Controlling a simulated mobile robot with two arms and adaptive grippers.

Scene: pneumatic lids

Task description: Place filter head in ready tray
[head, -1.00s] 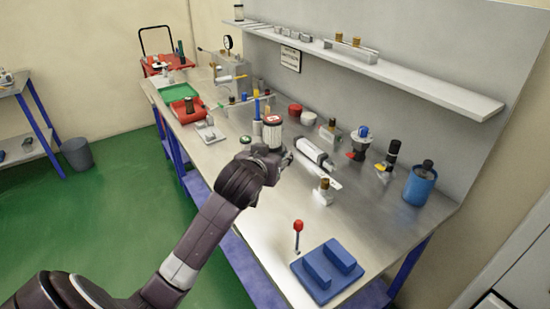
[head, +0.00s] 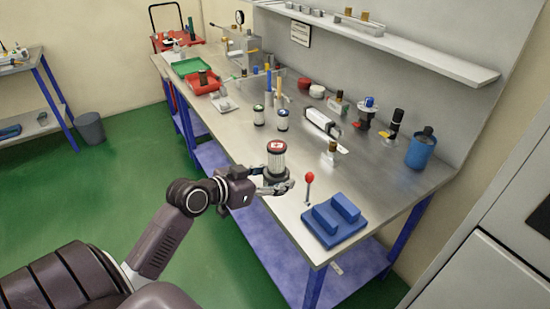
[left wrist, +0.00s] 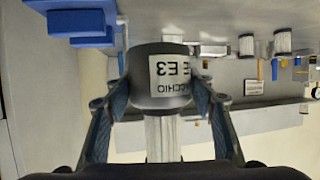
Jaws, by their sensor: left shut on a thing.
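A filter head (head: 277,157) with a red-labelled dark top, a white ribbed body and a dark base stands upright in my left gripper (head: 278,185). The left gripper is shut on its dark base, above or beside the bench's front edge. In the left wrist view, which is upside down, the dark base of the filter head (left wrist: 160,78) bears a white printed label and sits between both fingers of the left gripper (left wrist: 163,95). A green tray (head: 187,67) and a red tray (head: 203,88) lie at the far left of the bench; I cannot tell which is the ready tray. My right gripper is not in view.
A red-knobbed lever (head: 309,178) and blue blocks on a base (head: 335,220) are right of the gripper. A white cylinder (head: 322,122) and a blue cup (head: 420,152) are farther right. Bare bench lies left of the filter head.

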